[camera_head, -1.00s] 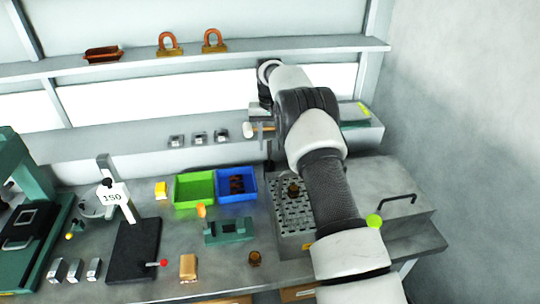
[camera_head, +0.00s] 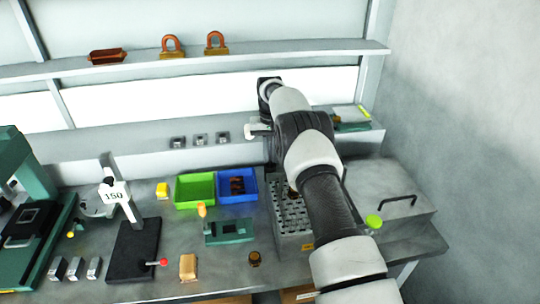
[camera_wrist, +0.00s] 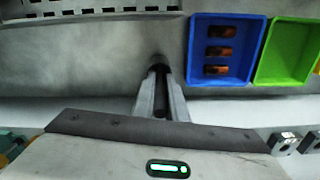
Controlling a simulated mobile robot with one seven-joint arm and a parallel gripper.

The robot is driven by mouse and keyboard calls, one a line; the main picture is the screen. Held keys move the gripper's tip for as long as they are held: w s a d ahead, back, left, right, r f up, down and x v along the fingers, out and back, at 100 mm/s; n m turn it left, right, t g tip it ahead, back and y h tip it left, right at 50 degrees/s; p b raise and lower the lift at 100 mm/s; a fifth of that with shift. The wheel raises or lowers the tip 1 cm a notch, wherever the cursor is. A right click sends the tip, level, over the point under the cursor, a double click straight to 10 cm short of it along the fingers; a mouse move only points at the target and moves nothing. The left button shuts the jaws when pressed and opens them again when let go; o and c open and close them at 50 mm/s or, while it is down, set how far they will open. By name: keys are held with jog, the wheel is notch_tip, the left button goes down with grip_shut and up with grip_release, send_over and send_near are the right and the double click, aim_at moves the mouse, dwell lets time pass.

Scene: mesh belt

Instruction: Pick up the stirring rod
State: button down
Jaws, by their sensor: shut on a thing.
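My gripper (camera_wrist: 160,68) shows at the middle of the wrist view, pointing away from the camera. Its two grey fingers are shut on a thin dark piece, the stirring rod (camera_wrist: 159,88), which is seen nearly end-on between them. Most of the rod is hidden by the fingers, and I cannot tell whether its far end touches the bench.
The blue bin (camera_head: 252,188) with brown pieces and the green bin (camera_head: 194,190) stand left of my arm. A perforated rack (camera_head: 286,222) lies below it. A grey box with a black handle (camera_head: 397,202) is at right. A shelf (camera_head: 130,68) runs behind.

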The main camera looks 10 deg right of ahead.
notch_tip(320, 180, up, 10)
jog(key=shift+f, duration=0.1)
dwell(0.4)
jog(key=shift+a, duration=0.15)
